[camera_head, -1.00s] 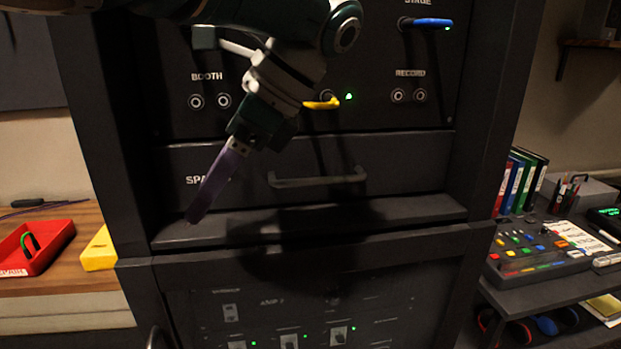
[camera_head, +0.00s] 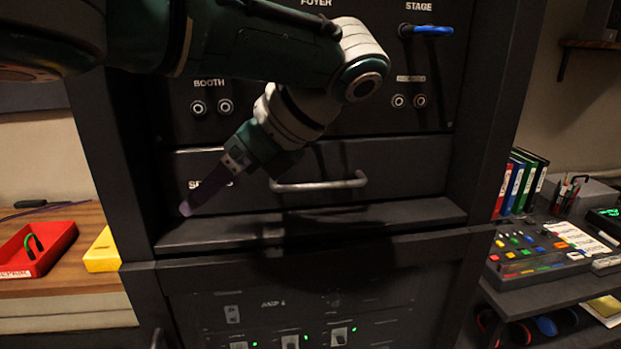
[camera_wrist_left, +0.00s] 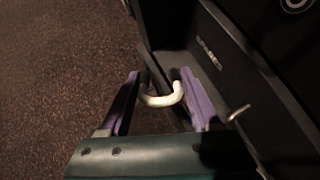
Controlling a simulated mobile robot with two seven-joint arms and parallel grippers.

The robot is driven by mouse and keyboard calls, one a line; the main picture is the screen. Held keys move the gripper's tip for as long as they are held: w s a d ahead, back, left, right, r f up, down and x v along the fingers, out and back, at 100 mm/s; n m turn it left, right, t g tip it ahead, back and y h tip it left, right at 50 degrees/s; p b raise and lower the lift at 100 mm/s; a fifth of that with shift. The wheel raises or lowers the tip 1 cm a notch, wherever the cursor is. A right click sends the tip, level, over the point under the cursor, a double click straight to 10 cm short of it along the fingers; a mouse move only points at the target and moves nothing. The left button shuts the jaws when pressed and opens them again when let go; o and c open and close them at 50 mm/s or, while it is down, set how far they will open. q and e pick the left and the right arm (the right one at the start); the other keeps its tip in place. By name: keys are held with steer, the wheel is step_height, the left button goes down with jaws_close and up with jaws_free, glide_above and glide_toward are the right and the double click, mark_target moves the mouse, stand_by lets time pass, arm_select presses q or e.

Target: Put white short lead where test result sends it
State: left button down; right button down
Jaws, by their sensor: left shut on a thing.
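My left gripper (camera_head: 188,207) points down and left in front of the closed drawer (camera_head: 400,165), whose label is partly hidden by it. In the left wrist view, the purple fingers of the left gripper (camera_wrist_left: 160,86) are shut on the white short lead (camera_wrist_left: 162,98), a small curved piece between them. The lead does not show clearly in the head view. The drawer label (camera_wrist_left: 209,52) also shows in the wrist view, close to the right finger. A red tray (camera_head: 62,243) labelled REPAIR stands on the left bench with a green-ended lead (camera_head: 35,243) in it. My right gripper is out of view.
The drawer handle (camera_head: 320,183) sticks out, with a ledge (camera_head: 390,217) below. A yellow tray (camera_head: 102,252) stands by the red one. A blue lead (camera_head: 430,30) is plugged in at STAGE. A mixing desk (camera_head: 540,250) stands at right.

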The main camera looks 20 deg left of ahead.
arm_select(q)
steer(key=r+m+t+p, duration=0.2)
steer(key=m+t, duration=0.2)
steer(key=t, duration=0.1)
steer(key=s+r+m+t+p, duration=0.1)
steer(key=r+m+t, duration=0.1)
steer(key=m+t, duration=0.2)
steer(key=r+m+t+p, duration=0.2)
steer(key=m+t, duration=0.2)
steer(key=t, duration=0.2)
steer(key=shift+s+r+m+t+p, duration=0.3)
steer(key=shift+s, duration=0.05)
steer(key=shift+s+d+r, duration=0.15)
steer(key=shift+d+r, duration=0.1)
steer(key=shift+w+a+t, duration=0.1)
steer(key=shift+w+t, duration=0.1)
steer(key=shift+t, duration=0.2)
steer(key=b+x, duration=0.3)
steer(key=shift+w+a, duration=0.2)
steer(key=shift+w, duration=0.05)
steer(key=shift+b+x, duration=0.45)
steer(key=shift+x, duration=0.45)
steer(key=shift+w+r, duration=0.1)
